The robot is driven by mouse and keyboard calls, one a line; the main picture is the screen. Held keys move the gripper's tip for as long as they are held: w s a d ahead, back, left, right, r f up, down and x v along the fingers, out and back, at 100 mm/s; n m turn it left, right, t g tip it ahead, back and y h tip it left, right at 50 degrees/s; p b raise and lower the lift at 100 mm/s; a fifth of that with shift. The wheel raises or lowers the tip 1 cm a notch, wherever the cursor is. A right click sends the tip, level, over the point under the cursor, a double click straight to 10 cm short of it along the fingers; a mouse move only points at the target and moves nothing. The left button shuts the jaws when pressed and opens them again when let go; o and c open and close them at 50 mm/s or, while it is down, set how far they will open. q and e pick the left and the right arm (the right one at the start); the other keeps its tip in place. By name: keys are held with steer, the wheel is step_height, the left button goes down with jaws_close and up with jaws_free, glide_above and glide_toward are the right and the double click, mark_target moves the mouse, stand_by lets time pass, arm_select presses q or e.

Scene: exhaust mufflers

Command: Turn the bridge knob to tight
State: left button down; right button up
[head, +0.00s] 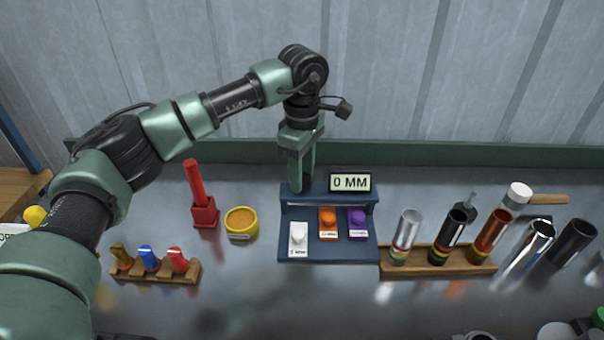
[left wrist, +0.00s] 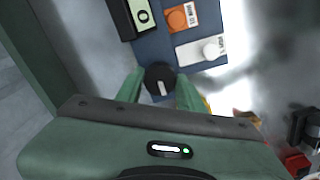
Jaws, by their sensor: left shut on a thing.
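The blue bridge unit (head: 328,249) stands on the bench with a "0 MM" display (head: 350,182) on top. White (head: 298,238), orange (head: 327,222) and purple (head: 357,222) pieces are on it, the white and orange with labels. My left gripper (head: 300,187) reaches down onto the unit's upper left, beside the display. In the left wrist view its two fingers are shut on a round black knob (left wrist: 159,77) with a white mark pointing toward the gripper. The knob is hidden by the fingers in the head view. Any tight marking is unreadable. My right gripper is out of view.
A red post (head: 204,212) and a yellow cup (head: 241,223) stand left of the unit. A wooden rack with coloured pieces (head: 155,272) is at front left. A rack of cylinders (head: 440,262) adjoins the unit's right, with more cylinders beyond. Bare bench lies in front.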

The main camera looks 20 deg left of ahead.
arm_select(q)
steer(key=shift+r, duration=0.1)
stand_by(0.3)
steer(key=c, duration=0.9)
jaws_free()
step_height(320, 180, up, 8)
steer(key=shift+f+b, duration=0.15)
steer(key=shift+b, duration=0.35)
